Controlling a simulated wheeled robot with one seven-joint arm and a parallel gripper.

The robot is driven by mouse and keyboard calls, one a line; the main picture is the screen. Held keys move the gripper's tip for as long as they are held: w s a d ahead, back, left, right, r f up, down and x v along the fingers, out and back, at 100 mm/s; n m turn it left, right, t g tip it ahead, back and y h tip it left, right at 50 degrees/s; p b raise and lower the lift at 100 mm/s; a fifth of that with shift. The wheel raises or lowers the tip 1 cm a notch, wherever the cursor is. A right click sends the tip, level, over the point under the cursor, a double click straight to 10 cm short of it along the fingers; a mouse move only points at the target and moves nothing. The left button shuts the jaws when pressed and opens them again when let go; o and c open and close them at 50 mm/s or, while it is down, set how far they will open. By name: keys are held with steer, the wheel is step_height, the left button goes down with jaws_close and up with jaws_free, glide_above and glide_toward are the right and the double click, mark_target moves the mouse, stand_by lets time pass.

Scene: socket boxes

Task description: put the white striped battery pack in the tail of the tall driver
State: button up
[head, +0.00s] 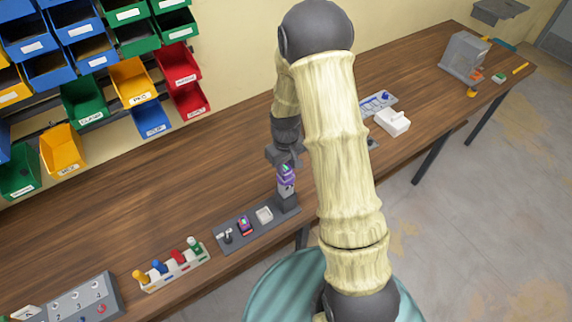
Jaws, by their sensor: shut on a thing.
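My gripper (284,158) points down over the right end of a dark grey tray (235,246) near the bench's front edge. It is shut on a small purple piece with pale and dark marks (287,178). Whether this piece is the white striped battery pack is too small to tell. Right below it stands a dark upright block (288,203), perhaps the tall driver or its holder. I cannot tell whether the piece touches it. The tray also holds a pale square piece (264,214), a dark piece with a magenta face (245,225) and a small grey-black item (226,235).
A pale rack (175,270) with coloured-top pegs and a grey numbered box (80,300) lie to the left. A white box (392,122) and a grey housing (463,57) are to the right. Coloured bins (130,80) hang behind. The bench behind the tray is clear.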

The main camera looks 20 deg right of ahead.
steer(key=shift+f, duration=0.35)
steer(key=o, duration=0.9)
steer(key=shift+o, duration=0.2)
steer(key=shift+r, duration=0.1)
step_height(320, 180, up, 17)
steer(key=b, duration=0.4)
steer(key=shift+r, duration=0.15)
steer(key=s+f+m+t+b, duration=0.1)
steer(key=s+f, duration=0.2)
steer(key=s, duration=0.4)
steer(key=s+f+m+t+b, duration=0.1)
steer(key=s+f+m, duration=0.1)
steer(key=s, duration=0.5)
steer(key=shift+s+f+m+t, duration=0.15)
steer(key=shift+f+m+t, duration=0.15)
steer(key=shift+f, duration=0.55)
